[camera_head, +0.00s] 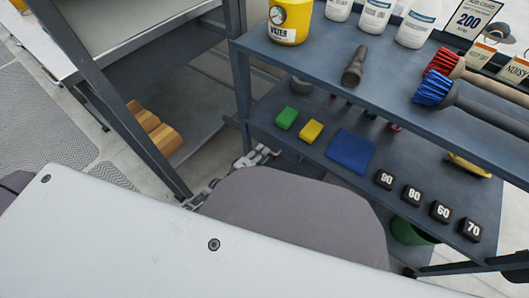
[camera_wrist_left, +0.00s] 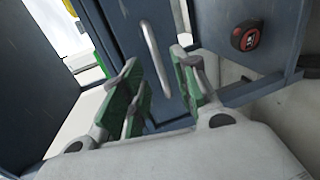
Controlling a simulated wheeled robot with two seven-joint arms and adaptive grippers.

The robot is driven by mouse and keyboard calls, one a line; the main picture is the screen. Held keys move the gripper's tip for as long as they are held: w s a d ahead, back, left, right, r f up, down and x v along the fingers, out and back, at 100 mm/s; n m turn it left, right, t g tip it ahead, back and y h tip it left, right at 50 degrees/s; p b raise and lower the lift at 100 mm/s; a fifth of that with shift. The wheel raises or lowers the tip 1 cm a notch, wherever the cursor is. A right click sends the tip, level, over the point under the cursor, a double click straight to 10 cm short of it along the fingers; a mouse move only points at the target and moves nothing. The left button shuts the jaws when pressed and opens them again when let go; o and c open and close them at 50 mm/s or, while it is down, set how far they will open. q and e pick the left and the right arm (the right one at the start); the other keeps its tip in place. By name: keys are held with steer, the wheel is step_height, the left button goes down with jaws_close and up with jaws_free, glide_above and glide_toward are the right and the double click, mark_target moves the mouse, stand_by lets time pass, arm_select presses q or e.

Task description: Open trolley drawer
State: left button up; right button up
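In the left wrist view, a dark blue drawer front (camera_wrist_left: 115,22) with a long pale bar handle (camera_wrist_left: 155,55) stands ahead of my left gripper (camera_wrist_left: 157,68). The gripper is open. Its green-padded fingers lie on either side of the handle in the picture, and I see no grip on it. Whether the fingers reach the handle in depth is unclear. In the head view, the left gripper (camera_head: 256,156) shows small beside the dark trolley shelves (camera_head: 300,62); the drawer cannot be made out there. My right gripper is not in view.
The lower shelf holds a green block (camera_head: 286,117), a yellow block (camera_head: 311,130), a blue cloth (camera_head: 351,150) and several numbered black blocks (camera_head: 412,195). A dark post (camera_head: 110,95) rises at left. A round black item (camera_wrist_left: 247,36) is right of the handle.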

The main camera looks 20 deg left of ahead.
arm_select(q)
steer(key=shift+b+x, duration=0.35)
steer(key=shift+x, duration=0.95)
jaws_close()
